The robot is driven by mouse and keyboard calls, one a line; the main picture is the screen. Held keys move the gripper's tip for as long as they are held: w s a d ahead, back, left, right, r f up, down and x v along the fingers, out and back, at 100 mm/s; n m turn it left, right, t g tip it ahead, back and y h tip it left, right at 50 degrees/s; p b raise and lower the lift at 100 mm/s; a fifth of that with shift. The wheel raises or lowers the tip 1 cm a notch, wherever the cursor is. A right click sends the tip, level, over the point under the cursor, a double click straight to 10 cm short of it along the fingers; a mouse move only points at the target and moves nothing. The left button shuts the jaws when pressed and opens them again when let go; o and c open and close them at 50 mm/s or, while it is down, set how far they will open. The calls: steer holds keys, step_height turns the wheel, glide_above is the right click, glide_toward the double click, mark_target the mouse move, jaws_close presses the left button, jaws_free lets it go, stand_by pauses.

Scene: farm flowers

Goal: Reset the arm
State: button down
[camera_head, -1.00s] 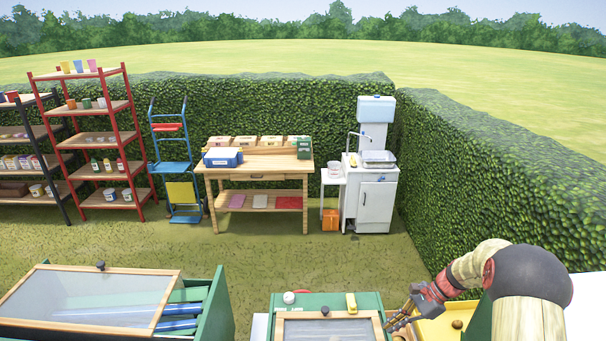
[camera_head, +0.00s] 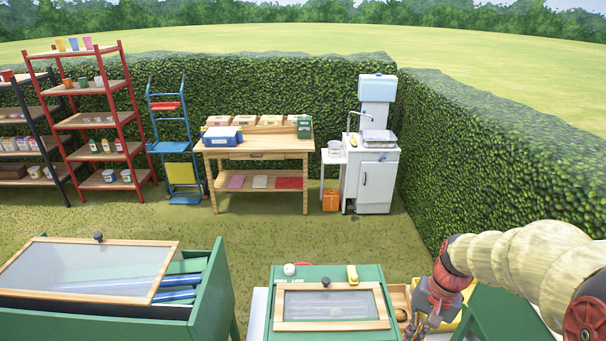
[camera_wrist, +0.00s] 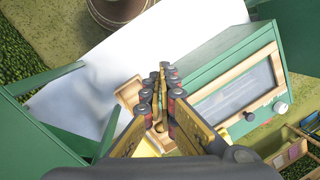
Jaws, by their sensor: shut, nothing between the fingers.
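My arm reaches in from the right edge of the head view. My gripper (camera_head: 424,328) hangs at its end, fingers pointing down, just right of the green box with a framed glass lid (camera_head: 330,303). In the wrist view my gripper (camera_wrist: 160,98) has its fingers together with nothing held. Below the fingers is a small wooden tray (camera_wrist: 128,92), partly hidden by them. The green box (camera_wrist: 225,75) lies to their right in that view, apart from the fingers.
A larger green cold frame (camera_head: 90,270) with a tilted glass lid stands at left. A wooden table (camera_head: 258,155), a white sink cabinet (camera_head: 374,185), a blue hand truck (camera_head: 172,147) and red shelves (camera_head: 98,121) line the hedge. The grass between is clear.

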steer(key=s+a+r+n+t+h+b, duration=0.1)
steer(key=s+a+n+t+b, duration=0.2)
steer(key=s+b, duration=0.3)
steer(key=s+a+r+n+t+h+b, duration=0.1)
steer(key=s+a+n+t+b, duration=0.1)
steer(key=s+b, duration=0.5)
steer(key=shift+a+r+n+t, duration=0.4)
steer(key=shift+a+t, duration=0.2)
steer(key=shift+a, duration=0.35)
steer(key=c, duration=2.6)
jaws_free()
